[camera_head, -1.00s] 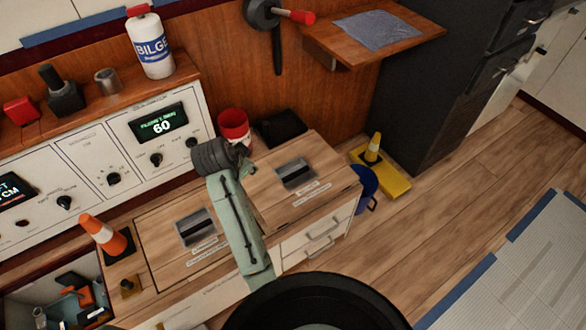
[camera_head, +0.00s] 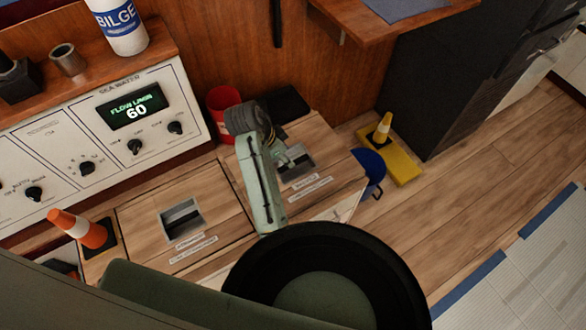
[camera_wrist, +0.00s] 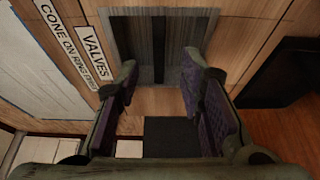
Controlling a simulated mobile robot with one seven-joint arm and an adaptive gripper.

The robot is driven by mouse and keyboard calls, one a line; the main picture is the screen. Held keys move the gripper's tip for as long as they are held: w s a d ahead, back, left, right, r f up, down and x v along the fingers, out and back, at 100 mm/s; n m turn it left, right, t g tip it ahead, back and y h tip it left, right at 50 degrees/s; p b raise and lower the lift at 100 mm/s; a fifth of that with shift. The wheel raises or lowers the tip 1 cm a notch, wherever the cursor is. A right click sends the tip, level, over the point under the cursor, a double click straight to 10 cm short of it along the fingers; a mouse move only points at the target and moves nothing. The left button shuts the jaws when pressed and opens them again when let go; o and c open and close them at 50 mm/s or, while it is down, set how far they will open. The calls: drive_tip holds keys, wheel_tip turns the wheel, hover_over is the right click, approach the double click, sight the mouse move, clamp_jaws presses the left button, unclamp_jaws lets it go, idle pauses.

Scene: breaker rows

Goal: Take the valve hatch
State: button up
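The valve hatch (camera_head: 320,190) is a wooden lid in the right half of the low cabinet top, with a recessed grey handle (camera_head: 297,162). In the wrist view, its label (camera_wrist: 93,52) reads "VALVES" and "CONE ON RING FIRST". The hatch looks closed, lying flush. My gripper (camera_head: 288,162) is over its handle. In the wrist view, my gripper (camera_wrist: 162,82) is open, with its purple-padded fingers apart and the dark handle bar (camera_wrist: 158,45) beyond and between them. I see no contact. My arm partly covers the hatch's left side in the head view.
A second hatch (camera_head: 150,215) with a similar handle lies left. An orange cone (camera_head: 78,229) stands at its far left. A red bucket (camera_head: 222,103) and black mat (camera_head: 292,104) are behind. A blue bucket (camera_head: 371,166) and yellow cone (camera_head: 382,130) stand right, beside open floor.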

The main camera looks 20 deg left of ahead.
drive_tip(key=b+x, duration=0.4)
drive_tip(key=x, duration=0.1)
drive_tip(key=shift+s, duration=0.1)
drive_tip(key=shift+x, duration=0.9)
drive_tip(key=shift+d, duration=0.15)
drive_tip(key=shift+c, duration=0.2)
clamp_jaws()
drive_tip(key=shift+r, duration=0.1)
